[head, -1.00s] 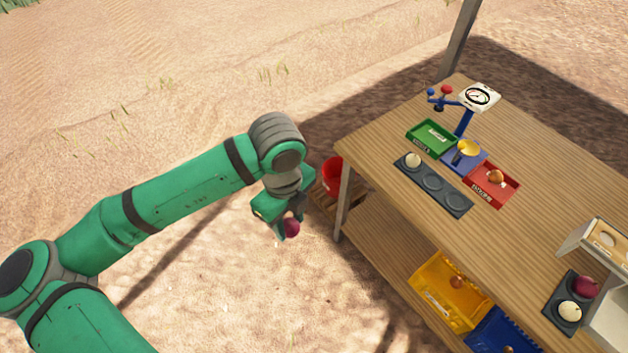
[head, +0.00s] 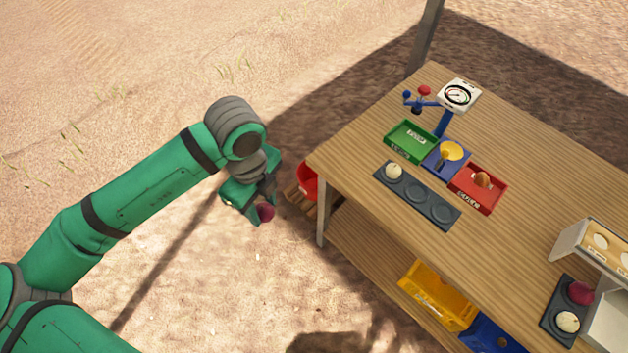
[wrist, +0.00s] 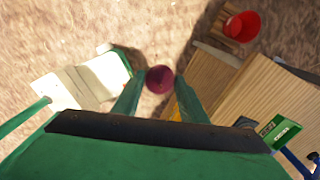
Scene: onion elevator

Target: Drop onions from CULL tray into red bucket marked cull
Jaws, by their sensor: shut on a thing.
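My gripper (head: 262,208) is shut on a dark red-purple onion (head: 266,213), held in the air left of the table. In the wrist view the onion (wrist: 160,79) sits between the two green fingertips.
The wooden table (head: 345,155) has a green tray (head: 398,138), a scale (head: 457,96) and a dark tray with round hollows (head: 432,207). A yellow crate (head: 425,300) and a blue crate (head: 488,338) sit on the lower shelf. Open sand lies left of the table.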

